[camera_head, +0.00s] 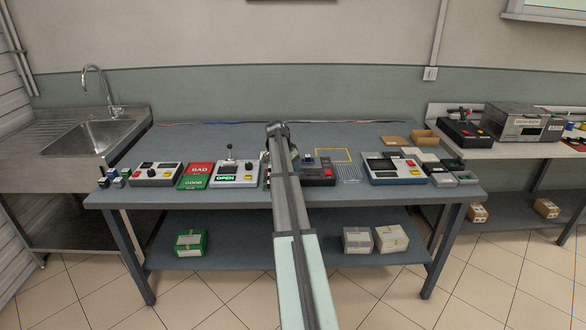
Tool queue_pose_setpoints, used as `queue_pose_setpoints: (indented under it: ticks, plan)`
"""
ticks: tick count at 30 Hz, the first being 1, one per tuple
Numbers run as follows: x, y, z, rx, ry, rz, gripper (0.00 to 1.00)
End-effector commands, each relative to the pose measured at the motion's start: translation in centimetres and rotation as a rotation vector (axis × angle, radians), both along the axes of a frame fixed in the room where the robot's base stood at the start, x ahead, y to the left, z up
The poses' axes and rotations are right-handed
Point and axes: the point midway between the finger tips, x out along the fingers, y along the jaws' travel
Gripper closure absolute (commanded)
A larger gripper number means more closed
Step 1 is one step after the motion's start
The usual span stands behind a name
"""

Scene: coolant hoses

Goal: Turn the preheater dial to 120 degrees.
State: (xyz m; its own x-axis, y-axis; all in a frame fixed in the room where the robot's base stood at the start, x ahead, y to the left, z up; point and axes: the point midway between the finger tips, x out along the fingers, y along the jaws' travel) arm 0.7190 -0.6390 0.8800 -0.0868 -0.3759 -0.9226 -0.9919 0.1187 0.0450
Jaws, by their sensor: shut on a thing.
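My arm reaches from the bottom edge over the middle of the table. Its dark end (278,130) hangs over the left part of a dark control box (318,181) with red buttons. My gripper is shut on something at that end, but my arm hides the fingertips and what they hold. No dial marked as the preheater's shows clearly, and no dial reading or 120 mark can be made out.
Left on the table (335,197) are a white control box (156,175), red and green BAD/GOOD trays (197,170) and a box reading OPEN (233,173). Right stand a blue-white box (393,169) and small trays (440,173). The back of the table is mostly clear.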

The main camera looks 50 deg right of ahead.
Motion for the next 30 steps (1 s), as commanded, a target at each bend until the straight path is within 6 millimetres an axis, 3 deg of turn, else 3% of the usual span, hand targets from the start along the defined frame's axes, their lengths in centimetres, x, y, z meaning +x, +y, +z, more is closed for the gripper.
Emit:
queue_pose_setpoints:
  ticks: [21, 22, 30]
  plan:
    - [-0.08, 0.05, -0.08, 0.003, 0.003, -0.079, 0.96]
    - [-0.09, 0.06, -0.08, 0.003, 0.002, -0.078, 0.64]
    - [-0.03, 0.03, -0.04, 0.002, 0.001, -0.078, 0.40]
